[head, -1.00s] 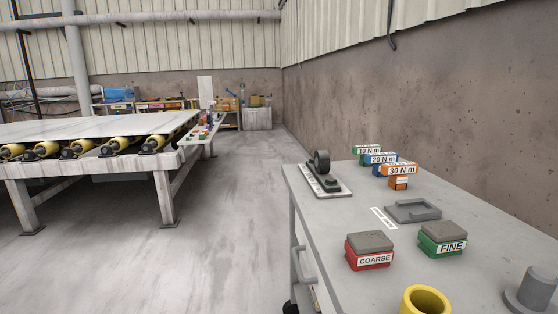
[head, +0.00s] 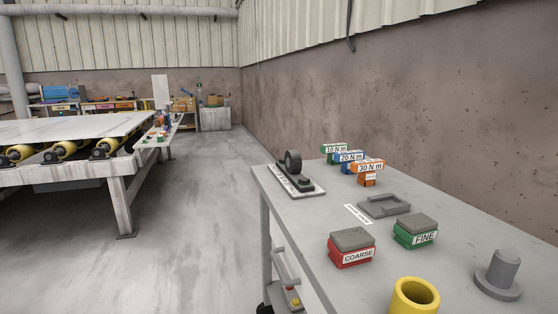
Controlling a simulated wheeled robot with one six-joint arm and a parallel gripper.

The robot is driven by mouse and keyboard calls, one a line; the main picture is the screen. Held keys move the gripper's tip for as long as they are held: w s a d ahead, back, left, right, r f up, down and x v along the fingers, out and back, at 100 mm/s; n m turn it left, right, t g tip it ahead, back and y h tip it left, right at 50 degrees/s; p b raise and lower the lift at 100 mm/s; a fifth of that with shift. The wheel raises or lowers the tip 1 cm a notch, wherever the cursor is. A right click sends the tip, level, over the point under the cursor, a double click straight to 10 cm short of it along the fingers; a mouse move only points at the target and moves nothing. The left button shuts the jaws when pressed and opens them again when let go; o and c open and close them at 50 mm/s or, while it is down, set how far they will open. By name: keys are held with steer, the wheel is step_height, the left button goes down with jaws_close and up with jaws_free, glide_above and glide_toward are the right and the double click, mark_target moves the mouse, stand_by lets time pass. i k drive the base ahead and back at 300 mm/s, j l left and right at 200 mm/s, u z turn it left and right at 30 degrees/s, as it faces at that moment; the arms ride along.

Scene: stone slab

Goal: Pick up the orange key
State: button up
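The orange key (head: 368,170) is a small T-shaped piece with a white "30 N m" label. It stands upright towards the back of the grey cart top (head: 293,222). A blue key (head: 349,158) labelled "20 N m" and a green key (head: 333,150) labelled "10 N m" stand in a row behind it and to its left. The orange one is nearest in the row and nothing covers its front. My gripper does not show in the head view.
A red "COARSE" block (head: 351,249) and a green "FINE" block (head: 416,232) sit nearer, with a grey tray (head: 385,206) behind. A wheel on a stand (head: 293,165), a yellow cup (head: 414,297) and a grey post (head: 499,274) also stand there. Floor (head: 195,230) left of the cart is clear.

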mark_target(365, 169)
steer(key=i+j+z, duration=0.1)
steer(key=z, duration=0.35)
steer(key=i+j+z, duration=0.1)
steer(key=z, duration=0.35)
steer(key=i+j+z, duration=0.15)
steer(key=j, duration=0.15)
steer(key=i+j+z, duration=0.25)
steer(key=j, duration=0.35)
steer(key=i+j+z, duration=0.25)
steer(key=j, duration=0.4)
steer(key=i+j, duration=0.1)
steer(key=j, duration=0.25)
steer(key=i+j, duration=0.15)
steer(key=j, duration=0.25)
steer(key=i+j, duration=0.1)
steer(key=j, duration=0.25)
steer(key=i+j, duration=0.15)
steer(key=j, duration=0.25)
steer(key=i+j+z, duration=0.1)
steer(key=j, duration=0.25)
